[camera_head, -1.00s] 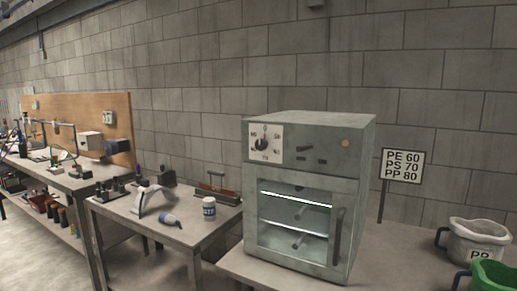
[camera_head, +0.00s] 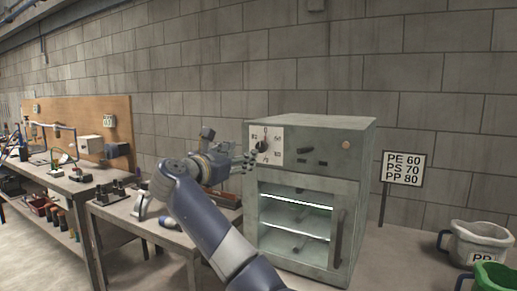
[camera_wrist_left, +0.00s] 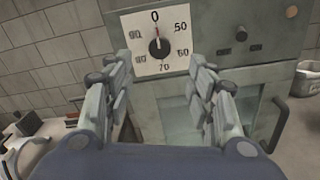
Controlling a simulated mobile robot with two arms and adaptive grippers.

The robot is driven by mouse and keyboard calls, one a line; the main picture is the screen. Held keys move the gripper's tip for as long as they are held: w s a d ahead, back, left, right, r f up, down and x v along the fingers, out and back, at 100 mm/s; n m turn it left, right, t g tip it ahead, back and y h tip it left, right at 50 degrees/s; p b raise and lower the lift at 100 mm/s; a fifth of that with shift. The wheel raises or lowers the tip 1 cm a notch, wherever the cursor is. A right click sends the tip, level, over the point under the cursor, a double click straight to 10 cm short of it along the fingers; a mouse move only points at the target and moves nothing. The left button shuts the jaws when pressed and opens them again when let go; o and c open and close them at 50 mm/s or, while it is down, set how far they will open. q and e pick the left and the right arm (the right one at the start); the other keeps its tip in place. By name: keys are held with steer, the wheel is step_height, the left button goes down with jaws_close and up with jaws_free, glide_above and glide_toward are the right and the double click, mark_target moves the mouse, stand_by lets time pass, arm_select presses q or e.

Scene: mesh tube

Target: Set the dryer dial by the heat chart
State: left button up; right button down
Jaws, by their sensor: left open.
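The dryer (camera_head: 310,140) is a grey metal cabinet with a glass door. Its black dial (camera_head: 262,146) sits on a white numbered plate at the upper left. In the left wrist view the dial (camera_wrist_left: 159,48) has a red mark pointing up at 0; numbers including 50 and 70 run around it. The heat chart (camera_head: 403,168) reads PE 60, PS 70, PP 80. My left gripper (camera_head: 250,162) is just left of the dryer, near the dial plate. In the wrist view the left gripper (camera_wrist_left: 161,78) is open and empty, its fingers apart below the dial.
A pale bucket (camera_head: 477,243) labelled PP and a green bucket (camera_head: 492,277) stand right of the dryer. A vertical door handle (camera_head: 338,237) sticks out. A side table (camera_head: 165,232) with tools is partly behind my left arm.

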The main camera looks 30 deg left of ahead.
mark_target(260, 146)
arm_select(q)
steer(key=w+p, duration=0.2)
steer(key=w, duration=0.8)
steer(key=shift+w+r, duration=0.15)
steer(key=shift+w, duration=0.25)
steer(key=c, duration=1.1)
